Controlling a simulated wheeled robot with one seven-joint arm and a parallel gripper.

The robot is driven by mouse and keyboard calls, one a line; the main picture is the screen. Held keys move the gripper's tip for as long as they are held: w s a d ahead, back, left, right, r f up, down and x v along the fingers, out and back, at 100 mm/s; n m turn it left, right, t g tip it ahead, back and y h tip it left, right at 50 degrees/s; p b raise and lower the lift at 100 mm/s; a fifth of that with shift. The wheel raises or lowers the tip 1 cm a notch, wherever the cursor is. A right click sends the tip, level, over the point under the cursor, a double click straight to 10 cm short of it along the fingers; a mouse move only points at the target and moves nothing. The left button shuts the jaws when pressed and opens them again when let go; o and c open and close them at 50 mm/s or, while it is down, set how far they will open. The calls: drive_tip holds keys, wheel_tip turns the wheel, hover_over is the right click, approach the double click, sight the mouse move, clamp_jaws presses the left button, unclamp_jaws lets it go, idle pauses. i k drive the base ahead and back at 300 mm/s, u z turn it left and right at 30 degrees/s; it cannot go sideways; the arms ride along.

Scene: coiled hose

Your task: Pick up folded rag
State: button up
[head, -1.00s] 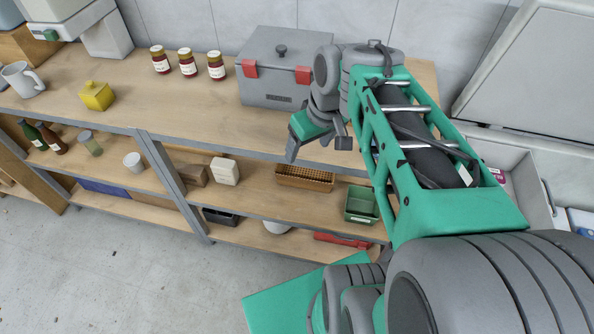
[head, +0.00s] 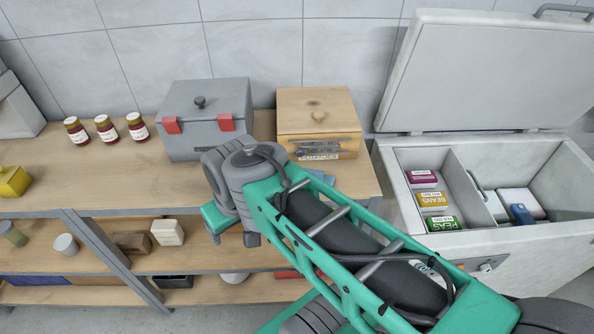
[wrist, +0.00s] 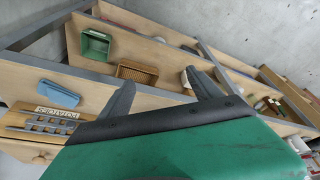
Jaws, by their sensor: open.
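The folded rag (wrist: 59,94) is a small blue cloth lying flat on the wooden bench top, beside the potato box, at the left of the wrist view. In the head view only a blue patch of the rag (head: 322,177) shows past my arm, in front of the box. My gripper (wrist: 160,78) is open and empty, its two dark fingers apart, with the rag to the left of them in the wrist view. In the head view my gripper (head: 232,228) hangs by the bench's front edge, partly hidden by the wrist.
A wooden potato box (head: 319,122) and a grey toolbox (head: 205,118) with red latches stand on the bench. Several jars are further left. An open chest freezer (head: 520,235) with cartons is at the right. Lower shelves hold a green bin (wrist: 95,45) and a basket (wrist: 137,73).

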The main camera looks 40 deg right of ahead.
sight(329, 179)
drive_tip(key=z, duration=0.1)
drive_tip(key=k, duration=0.4)
drive_tip(key=u, duration=0.9)
drive_tip(key=i, duration=0.85)
drive_tip(key=u, duration=0.05)
